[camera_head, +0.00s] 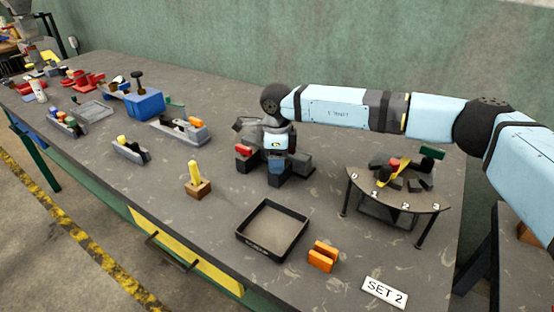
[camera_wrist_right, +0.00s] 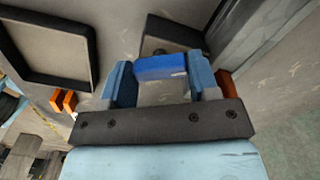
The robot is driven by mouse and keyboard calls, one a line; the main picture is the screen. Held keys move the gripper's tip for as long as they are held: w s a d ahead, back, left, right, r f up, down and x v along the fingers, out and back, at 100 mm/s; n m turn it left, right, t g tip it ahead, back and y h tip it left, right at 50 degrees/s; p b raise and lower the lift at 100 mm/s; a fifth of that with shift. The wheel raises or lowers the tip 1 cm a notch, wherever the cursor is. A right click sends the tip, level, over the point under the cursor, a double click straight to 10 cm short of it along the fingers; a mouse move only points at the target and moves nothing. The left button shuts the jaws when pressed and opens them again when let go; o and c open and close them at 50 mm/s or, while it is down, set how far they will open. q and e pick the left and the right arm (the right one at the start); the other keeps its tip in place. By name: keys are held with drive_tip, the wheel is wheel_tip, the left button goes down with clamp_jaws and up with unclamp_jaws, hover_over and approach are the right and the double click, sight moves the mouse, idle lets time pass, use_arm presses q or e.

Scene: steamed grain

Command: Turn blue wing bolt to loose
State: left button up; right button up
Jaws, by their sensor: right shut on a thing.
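The blue wing bolt (camera_wrist_right: 162,67) shows in the right wrist view as a blue bar between my fingers, with a dark base plate just beyond it. My right gripper (camera_wrist_right: 160,80) is shut on it, one light blue finger at each end. In the head view my right gripper (camera_head: 277,152) points down at a dark block fixture (camera_head: 292,170) in the middle of the table. The wing bolt itself is hidden there behind the gripper and wrist. My left gripper is in neither view.
A red-topped block (camera_head: 243,150) sits just left of the gripper. An empty black tray (camera_head: 252,252), an orange block (camera_head: 323,256) and a SET 2 sign (camera_head: 385,291) lie in front. A numbered curved stand (camera_head: 424,204) is at right. A yellow-handled block (camera_head: 196,182) stands left.

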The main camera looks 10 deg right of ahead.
idle(0.4)
drive_tip(key=o, duration=0.9)
drive_tip(key=shift+r, duration=0.1)
wheel_tip(320, 180, up, 14)
drive_tip(key=shift+f+p, duration=0.15)
drive_tip(key=shift+p, duration=0.2)
drive_tip(key=shift+f, duration=0.1)
